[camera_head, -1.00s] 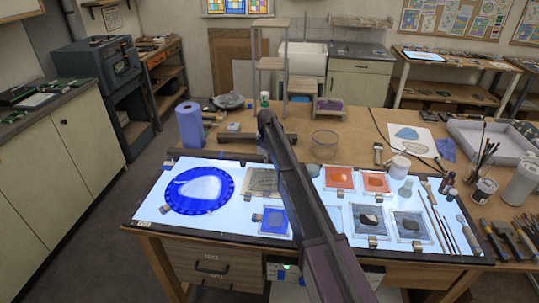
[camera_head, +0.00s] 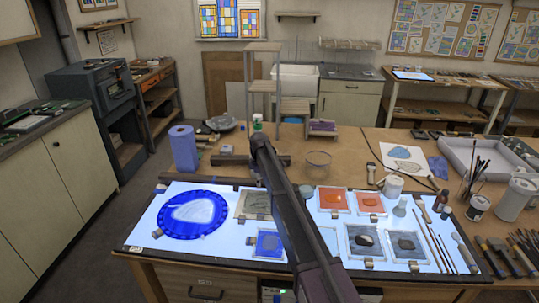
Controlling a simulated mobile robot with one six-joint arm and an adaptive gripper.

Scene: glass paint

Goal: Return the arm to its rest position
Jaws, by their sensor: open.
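One long dark link of my arm (camera_head: 291,220) rises from the bottom edge of the head view. It runs up and slightly left over the glowing light table and ends in a rounded joint near the table's back part. My gripper does not show in this view. The link hides part of the light panel (camera_head: 150,236). On the panel lie a blue-rimmed round glass piece (camera_head: 194,214), a small blue framed piece (camera_head: 269,244), two orange framed pieces (camera_head: 333,199) (camera_head: 370,203) and two grey framed pieces (camera_head: 366,241) (camera_head: 407,244).
A blue paper roll (camera_head: 184,148) stands at the back left. Brushes, jars and tools crowd the right. A wooden stepped shelf (camera_head: 263,84) stands at the back.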

